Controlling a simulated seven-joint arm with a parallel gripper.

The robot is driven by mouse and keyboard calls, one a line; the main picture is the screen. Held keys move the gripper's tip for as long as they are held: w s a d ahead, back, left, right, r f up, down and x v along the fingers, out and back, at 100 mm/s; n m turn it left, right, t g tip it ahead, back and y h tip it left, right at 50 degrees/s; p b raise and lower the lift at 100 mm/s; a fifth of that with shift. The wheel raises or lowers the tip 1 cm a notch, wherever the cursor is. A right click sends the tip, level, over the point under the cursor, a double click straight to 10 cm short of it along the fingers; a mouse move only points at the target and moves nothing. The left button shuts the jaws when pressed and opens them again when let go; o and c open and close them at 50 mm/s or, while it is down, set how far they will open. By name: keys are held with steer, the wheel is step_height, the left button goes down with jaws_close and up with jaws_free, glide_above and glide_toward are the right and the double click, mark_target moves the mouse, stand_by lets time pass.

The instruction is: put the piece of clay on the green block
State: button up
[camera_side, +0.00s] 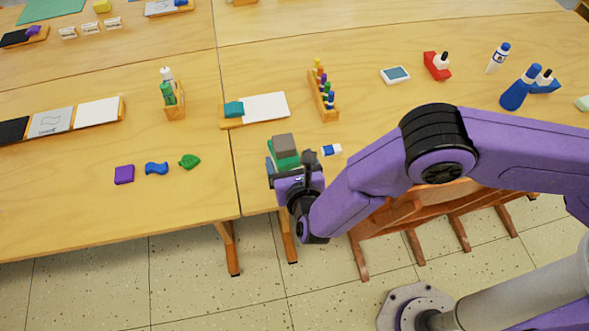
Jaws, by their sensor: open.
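A grey-brown piece that looks like the clay (284,142) sits on top of a green block (285,160) near the front edge of the table, just right of the seam between two tables. My gripper (287,166) is open at the near side of the green block, its fingers low around or beside the block; I cannot tell which. It does not hold the clay, which shows above the fingers. The lower part of the green block is hidden by my gripper.
A small blue-and-white piece (331,150) lies just right of the block. A wooden rack (330,113) with several coloured pegs and a tray with white paper (264,107) stand behind. A purple block (124,174), a blue wavy piece (156,168) and a green leaf (189,161) lie left.

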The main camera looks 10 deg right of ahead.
steer(key=shift+v, duration=2)
steer(key=s+d+r+m+g+h, duration=0.1)
steer(key=d+r+m+g+h, duration=0.15)
steer(key=d+r+m, duration=0.65)
steer(key=d+r+m+g+h, duration=0.2)
steer(key=d+r+m+g, duration=0.3)
steer(key=d, duration=0.8)
steer(key=s+d+r+m+g+y, duration=0.2)
steer(key=s+d+r+m+g, duration=0.1)
steer(key=s+d, duration=0.6)
steer(key=s+d+r+m+g+y, duration=0.3)
steer(key=s+d+m, duration=0.3)
steer(key=s+d, duration=0.2)
steer(key=shift+s+d+r, duration=0.35)
steer(key=shift+s+r, duration=0.55)
steer(key=shift+s, duration=0.15)
